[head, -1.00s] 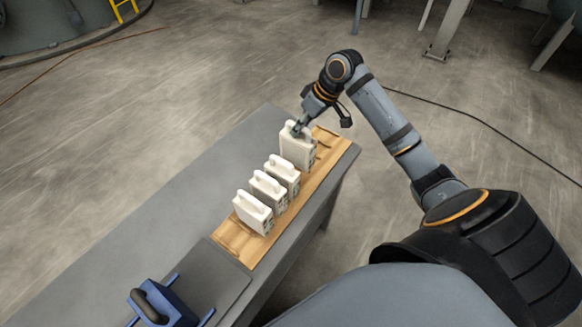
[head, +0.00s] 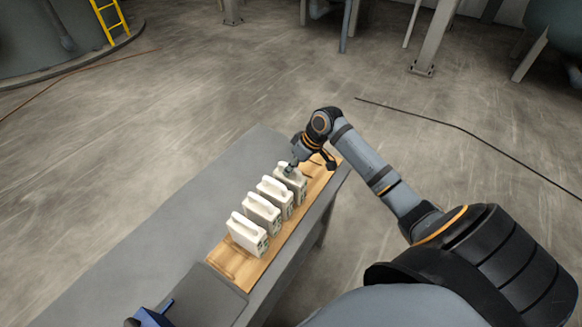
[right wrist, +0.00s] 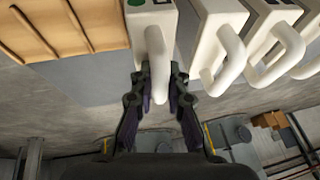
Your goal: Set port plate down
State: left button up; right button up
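The port plate (head: 292,184) is a white slab with a loop handle. It stands upright at the far end of a row of similar white plates on the wooden rack (head: 226,264). My right gripper (head: 291,168) is above it, with its fingers closed on the handle. In the right wrist view the handle (right wrist: 155,85) lies between the two fingers. The plate's lower edge is at the rack, but I cannot tell whether it bears fully on it. My left gripper is not in view.
Several white plates (head: 262,213) stand close on the near side of the held one. The grey table (head: 150,225) is bare to the left. A dark grey panel (head: 205,297) and a blue object (head: 150,318) lie at the near end.

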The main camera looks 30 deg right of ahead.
jog(key=o, duration=0.5)
jog(key=shift+c, duration=0.2)
jog(key=b+v, duration=0.1)
jog(key=v, duration=1.1)
jog(key=shift+b, duration=0.35)
jog(key=shift+r, duration=0.1)
